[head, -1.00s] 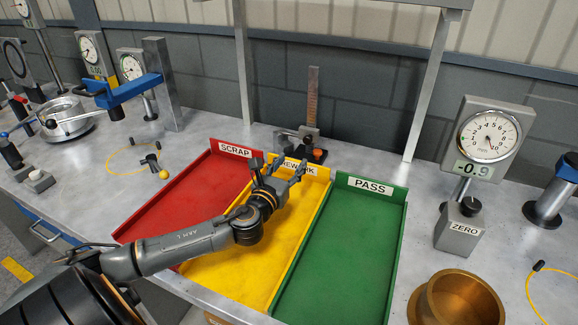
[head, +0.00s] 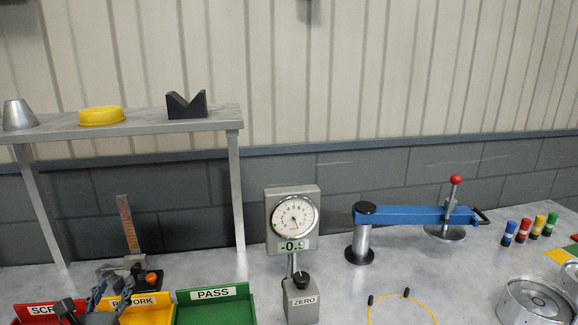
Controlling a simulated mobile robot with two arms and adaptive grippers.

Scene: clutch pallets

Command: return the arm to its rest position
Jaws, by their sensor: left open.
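My left gripper (head: 112,291) shows at the bottom left of the head view, with its dark fingers apart and nothing seen between them. It is in front of the yellow REWORK tray (head: 150,313), near the tray's labelled back wall. The rest of my left arm is mostly cut off by the bottom edge. My right gripper is not in view.
The red SCRAP tray (head: 28,312) and green PASS tray (head: 232,309) flank the yellow one. A dial gauge (head: 292,224) on a ZERO block stands right of them. A blue swing arm (head: 415,215) stands farther right. A shelf (head: 200,125) spans above the trays.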

